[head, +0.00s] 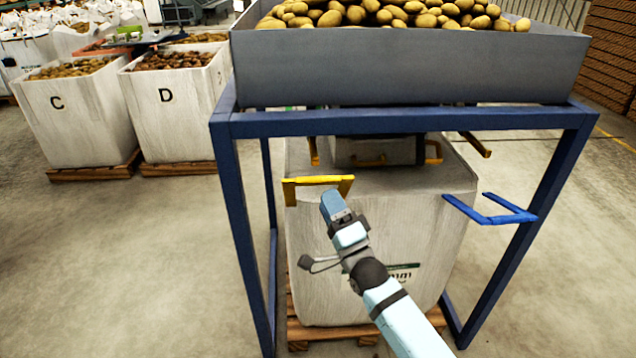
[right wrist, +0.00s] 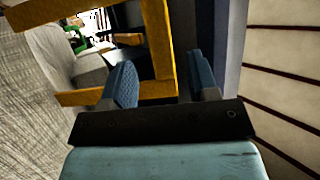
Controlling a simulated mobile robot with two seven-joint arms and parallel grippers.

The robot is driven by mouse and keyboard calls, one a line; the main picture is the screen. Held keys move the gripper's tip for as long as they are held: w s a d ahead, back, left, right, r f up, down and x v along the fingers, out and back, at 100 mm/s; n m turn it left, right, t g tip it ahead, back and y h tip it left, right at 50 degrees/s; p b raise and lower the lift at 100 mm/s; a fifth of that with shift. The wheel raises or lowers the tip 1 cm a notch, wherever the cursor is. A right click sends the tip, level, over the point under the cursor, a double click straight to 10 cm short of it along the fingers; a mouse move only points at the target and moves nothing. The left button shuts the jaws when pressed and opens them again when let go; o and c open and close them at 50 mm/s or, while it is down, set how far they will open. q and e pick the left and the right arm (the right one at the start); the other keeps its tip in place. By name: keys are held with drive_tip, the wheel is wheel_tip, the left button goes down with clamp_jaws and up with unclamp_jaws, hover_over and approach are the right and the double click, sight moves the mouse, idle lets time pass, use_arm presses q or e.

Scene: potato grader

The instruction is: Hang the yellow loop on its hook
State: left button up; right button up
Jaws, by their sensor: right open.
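The yellow loop (head: 318,181) stands at the front left top corner of the white bulk bag (head: 400,215) under the hopper. My right gripper (head: 333,205) is open, just in front of and below the loop in the head view. In the right wrist view, one bar of the yellow loop (right wrist: 160,45) shows between the two blue fingers of the right gripper (right wrist: 168,85). The bar appears clear of both fingers, but I cannot tell its depth. I cannot clearly make out the loop's hook. My left gripper is not in view.
A blue frame (head: 400,122) carries a grey hopper (head: 410,70) of potatoes above the bag. A U-shaped blue piece (head: 495,218) is by its right front post. Other yellow bars show behind. Crates C (head: 85,125) and D (head: 175,115) stand left, with open floor before them.

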sight(319, 184)
drive_tip(key=x, duration=0.5)
drive_tip(key=shift+w+a+r, duration=0.15)
drive_tip(key=shift+w+a, duration=0.05)
drive_tip(key=shift+w, duration=0.1)
